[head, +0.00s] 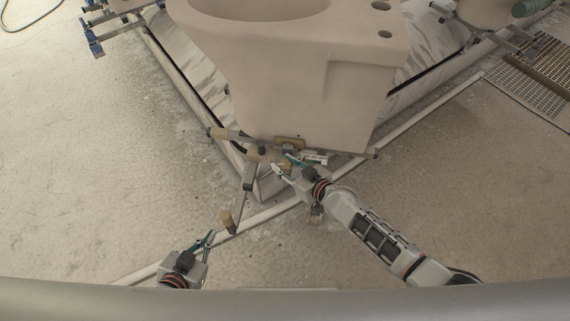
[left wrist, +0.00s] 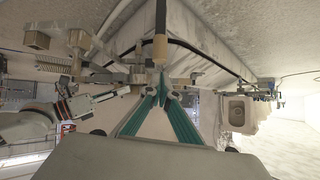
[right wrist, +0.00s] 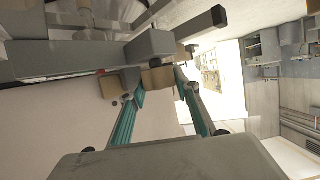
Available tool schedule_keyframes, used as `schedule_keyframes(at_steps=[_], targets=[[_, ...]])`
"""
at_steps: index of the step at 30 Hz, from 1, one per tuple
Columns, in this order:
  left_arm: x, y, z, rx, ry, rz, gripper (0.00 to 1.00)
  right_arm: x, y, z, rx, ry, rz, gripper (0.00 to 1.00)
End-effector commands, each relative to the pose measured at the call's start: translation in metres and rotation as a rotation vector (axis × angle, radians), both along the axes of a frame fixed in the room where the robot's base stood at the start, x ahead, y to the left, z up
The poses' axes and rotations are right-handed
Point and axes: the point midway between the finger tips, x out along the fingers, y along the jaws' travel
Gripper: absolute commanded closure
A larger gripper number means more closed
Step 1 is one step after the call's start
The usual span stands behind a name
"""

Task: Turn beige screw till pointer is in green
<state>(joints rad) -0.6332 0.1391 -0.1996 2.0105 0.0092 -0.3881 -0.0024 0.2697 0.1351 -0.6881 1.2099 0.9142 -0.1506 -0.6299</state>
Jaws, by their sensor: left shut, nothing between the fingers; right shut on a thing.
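My right gripper (head: 286,162) is at the base of the large beige ceramic piece. In the right wrist view its fingers (right wrist: 163,88) are shut on a beige block-like screw head (right wrist: 158,79) below a grey bar. A small white scale with red and green marks (head: 315,158) lies just right of that gripper in the head view. Its pointer is too small to make out. My left gripper (head: 210,238) is shut and empty at the lower left. In the left wrist view its fingertips (left wrist: 160,88) are just below a beige handle end (left wrist: 160,48).
A grey lever with a beige handle (head: 228,220) reaches toward my left gripper. A metal grating (head: 535,80) lies at the right.

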Motion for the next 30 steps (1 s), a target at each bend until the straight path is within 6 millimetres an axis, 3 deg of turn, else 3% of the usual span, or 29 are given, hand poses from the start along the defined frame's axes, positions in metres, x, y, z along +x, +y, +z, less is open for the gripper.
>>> schedule_keyframes(at_steps=[1, 9, 26, 27, 29, 30], targets=[[0.002, -0.002, 0.012, -0.006, -0.006, 0.0, 1.0, 0.0, 0.003, 0.008, 0.003, 0.0, -0.027, 0.9], [-0.003, -0.007, 0.023, -0.029, 0.004, 0.003, 1.0, -0.002, 0.002, 0.002, -0.001, 0.002, -0.13, 0.9], [-0.005, -0.007, 0.023, -0.033, 0.01, 0.004, 1.0, -0.002, 0.001, -0.003, -0.004, 0.003, -0.163, 0.9], [-0.005, -0.007, 0.023, -0.033, 0.01, 0.004, 1.0, -0.002, 0.001, -0.003, -0.003, 0.003, -0.162, 0.66], [-0.005, -0.007, 0.023, -0.033, 0.01, 0.004, 1.0, -0.002, 0.001, -0.003, -0.003, 0.003, -0.162, 0.51], [-0.005, -0.007, 0.023, -0.032, 0.009, 0.003, 1.0, -0.002, 0.001, -0.002, -0.004, 0.003, -0.163, 0.51]])
